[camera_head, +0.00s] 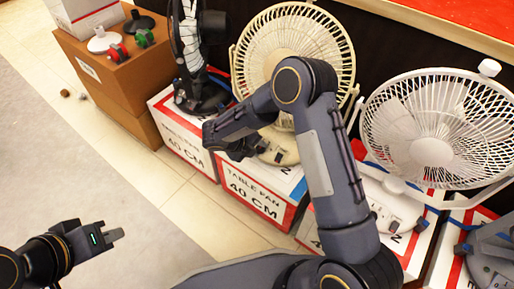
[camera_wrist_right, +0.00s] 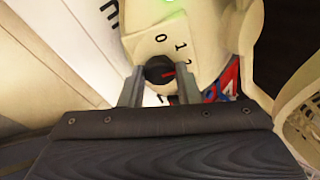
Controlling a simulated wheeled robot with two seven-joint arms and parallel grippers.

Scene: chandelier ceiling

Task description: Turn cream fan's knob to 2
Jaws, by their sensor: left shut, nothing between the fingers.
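The cream fan (camera_head: 262,42) stands on a table fan box behind my right arm, which hides part of its cage and base. In the right wrist view, its black knob (camera_wrist_right: 157,68) has a red mark pointing right, just below the partly hidden 2. The dial (camera_wrist_right: 150,45) shows 0, 1 and 2 printed near the knob. My right gripper (camera_wrist_right: 160,88) has one finger on each side of the knob, seemingly touching it. In the head view the right gripper (camera_head: 245,150) is at the fan's base. My left gripper (camera_head: 112,236) is shut and empty above the floor, lower left.
A white fan (camera_head: 425,135) stands on a box at the right, and a dark fan (camera_head: 190,50) at the left. A grey-blue base (camera_head: 492,255) is at the lower right. Brown cartons (camera_head: 120,75) with small items stand upper left. The floor at left is mostly clear.

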